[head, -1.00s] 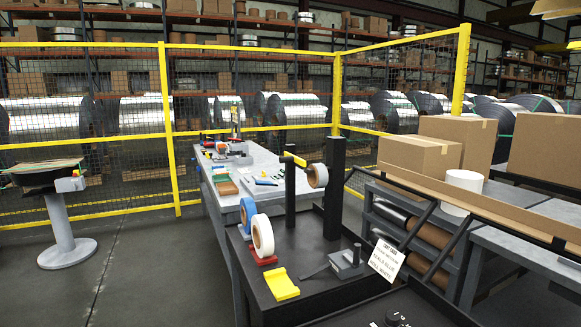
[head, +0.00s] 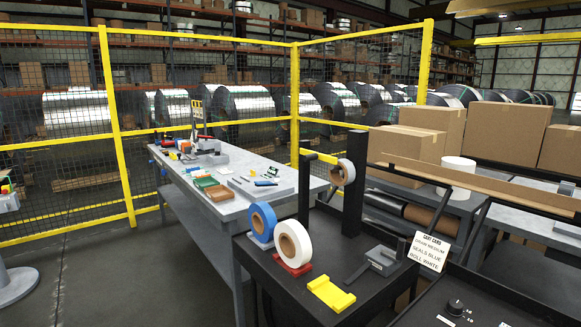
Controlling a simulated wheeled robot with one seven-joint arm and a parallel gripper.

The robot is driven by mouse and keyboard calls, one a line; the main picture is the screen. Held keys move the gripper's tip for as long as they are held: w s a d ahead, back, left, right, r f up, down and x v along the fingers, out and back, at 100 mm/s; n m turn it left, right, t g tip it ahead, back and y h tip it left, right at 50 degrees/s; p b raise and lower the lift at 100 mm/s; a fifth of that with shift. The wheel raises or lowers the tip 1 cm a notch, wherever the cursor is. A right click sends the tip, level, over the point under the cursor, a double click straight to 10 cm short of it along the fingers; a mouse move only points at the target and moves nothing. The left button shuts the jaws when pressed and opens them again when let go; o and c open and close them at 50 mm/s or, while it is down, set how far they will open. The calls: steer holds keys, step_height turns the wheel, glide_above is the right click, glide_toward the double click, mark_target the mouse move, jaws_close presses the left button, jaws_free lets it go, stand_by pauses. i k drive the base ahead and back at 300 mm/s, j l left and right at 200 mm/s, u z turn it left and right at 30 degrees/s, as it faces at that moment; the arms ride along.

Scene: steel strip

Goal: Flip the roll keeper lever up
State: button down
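A short yellow bar (head: 320,158), which may be the roll keeper lever, lies roughly level near the top of two black posts (head: 356,185) on the dark cart. A small grey-white roll (head: 346,172) hangs at its right end. A blue roll (head: 262,222) and a white roll (head: 292,243) on a red base (head: 294,268) stand upright on the cart's near left side. A yellow block (head: 331,294) lies in front of them. My gripper is not in view.
A grey block with a dark handle (head: 384,260) and a card reading "SEALS BLUE, ROLL WHITE" (head: 429,251) are on the cart's right. A black panel with a knob (head: 456,306) is nearest. A grey workbench (head: 235,180) stands behind; clear floor lies left.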

mark_target(310, 157)
steer(key=i+j, duration=0.45)
steer(key=i+j+z, duration=0.1)
steer(key=i+j, duration=0.4)
steer(key=j, duration=0.15)
steer(key=i+j, duration=0.45)
steer(key=j, duration=0.15)
steer(key=i+j+z, duration=0.1)
steer(key=i, duration=0.45)
